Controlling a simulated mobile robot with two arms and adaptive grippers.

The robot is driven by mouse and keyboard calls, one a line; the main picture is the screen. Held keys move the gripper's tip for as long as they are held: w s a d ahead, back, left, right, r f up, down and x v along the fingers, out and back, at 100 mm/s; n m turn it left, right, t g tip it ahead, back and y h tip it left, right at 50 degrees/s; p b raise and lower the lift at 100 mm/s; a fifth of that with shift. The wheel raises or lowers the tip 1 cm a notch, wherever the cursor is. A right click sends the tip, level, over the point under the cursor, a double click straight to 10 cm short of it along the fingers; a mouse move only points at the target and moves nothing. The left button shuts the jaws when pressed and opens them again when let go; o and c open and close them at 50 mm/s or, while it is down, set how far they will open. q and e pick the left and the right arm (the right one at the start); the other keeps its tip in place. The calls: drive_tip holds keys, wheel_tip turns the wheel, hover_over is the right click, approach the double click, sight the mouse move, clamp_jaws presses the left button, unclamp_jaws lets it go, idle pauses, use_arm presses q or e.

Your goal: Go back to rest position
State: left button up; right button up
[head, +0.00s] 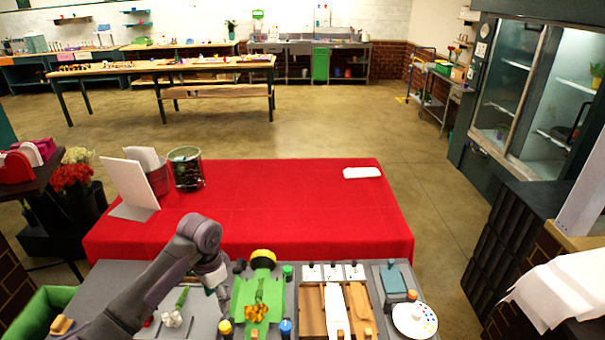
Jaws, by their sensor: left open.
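My left arm reaches in from the bottom left, bends at a raised joint, and points down. My left gripper (221,291) hangs over the grey worktop between white flowers (172,319) on the left and a green tray (275,297) on the right. Its jaws are open, and I see nothing held in them; the fingertips are small and partly hidden by the wrist. The green tray holds an orange-yellow flower (256,313) with a green stem. My right gripper is out of view.
Behind the worktop is a red-covered table (270,205) with a metal bucket (185,168), a white stand (128,183) and a white item (362,172). Red flowers (70,175) stand left.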

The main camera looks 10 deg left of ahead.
use_arm(q)
drive_tip(key=s+d+f+t, duration=0.1)
drive_tip(key=s+d+f, duration=0.6)
drive_tip(key=s+d, duration=0.5)
drive_tip(key=s+r+n+t, duration=0.1)
drive_tip(key=s+r+n, duration=0.15)
drive_tip(key=s, duration=0.45)
drive_tip(key=s+r+n+t, duration=0.2)
drive_tip(key=s+r, duration=0.1)
drive_tip(key=s, duration=0.5)
wheel_tip(320, 180, down, 36)
drive_tip(key=s+g+b, duration=0.2)
drive_tip(key=b, duration=0.6)
drive_tip(key=s+a+f+b, duration=0.1)
drive_tip(key=s+f+b, duration=0.2)
drive_tip(key=s+f, duration=0.5)
drive_tip(key=s+a+f+g+b, duration=0.1)
drive_tip(key=s+a+f+b, duration=0.1)
drive_tip(key=s+f, duration=0.5)
wheel_tip(320, 180, down, 6)
drive_tip(key=shift+s+a+f+m+b, duration=0.1)
drive_tip(key=shift+s+a+m+b, duration=0.2)
drive_tip(key=shift+b, duration=0.45)
